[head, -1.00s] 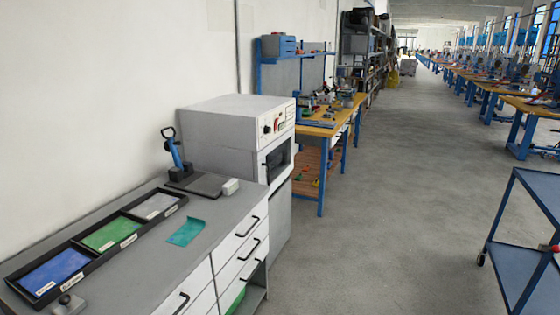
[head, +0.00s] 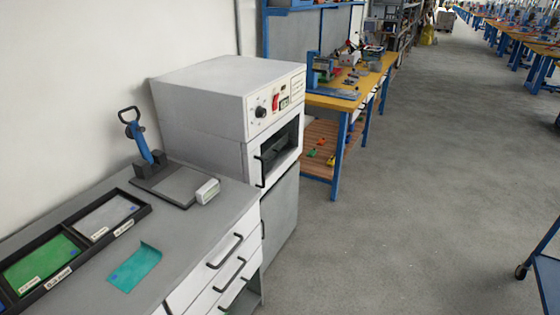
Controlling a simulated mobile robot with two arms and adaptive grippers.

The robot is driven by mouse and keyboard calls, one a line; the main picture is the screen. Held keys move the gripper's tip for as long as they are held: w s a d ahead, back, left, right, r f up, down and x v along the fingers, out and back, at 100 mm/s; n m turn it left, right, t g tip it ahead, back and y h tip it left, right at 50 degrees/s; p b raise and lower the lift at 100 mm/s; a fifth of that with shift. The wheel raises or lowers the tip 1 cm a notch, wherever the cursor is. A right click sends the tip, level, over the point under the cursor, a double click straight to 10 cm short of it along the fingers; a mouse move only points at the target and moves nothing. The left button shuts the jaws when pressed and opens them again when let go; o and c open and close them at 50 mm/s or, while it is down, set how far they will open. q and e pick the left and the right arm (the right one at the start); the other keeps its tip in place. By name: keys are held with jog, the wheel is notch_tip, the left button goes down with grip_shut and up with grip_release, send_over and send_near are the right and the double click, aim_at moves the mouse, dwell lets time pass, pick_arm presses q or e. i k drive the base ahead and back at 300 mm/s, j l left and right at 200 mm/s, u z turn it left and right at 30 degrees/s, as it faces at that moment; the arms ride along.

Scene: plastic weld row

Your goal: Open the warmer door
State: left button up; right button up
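The warmer (head: 215,95) is a tall grey-white cabinet standing past the end of the drawer counter, against the wall. Its control panel (head: 274,100) has a black knob, a red switch and a small display. Below the panel is the warmer door (head: 279,152), a pale frame around a dark window, with a black vertical handle (head: 259,172) on its left side. The door looks shut. Neither of my grippers shows in the head view.
A grey counter (head: 195,240) with black-handled drawers stands nearer, carrying a lever tool (head: 142,145), labelled trays (head: 45,262) and a teal sheet (head: 134,267). A yellow workbench (head: 350,92) stands beyond the warmer. A blue cart (head: 549,280) is at right; the floor (head: 410,200) between is clear.

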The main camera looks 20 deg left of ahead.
aim_at(252, 160)
jog(key=i+u, duration=0.35)
jog(key=i+l+u, duration=0.15)
jog(key=i+u, duration=0.25)
jog(key=i, duration=0.1)
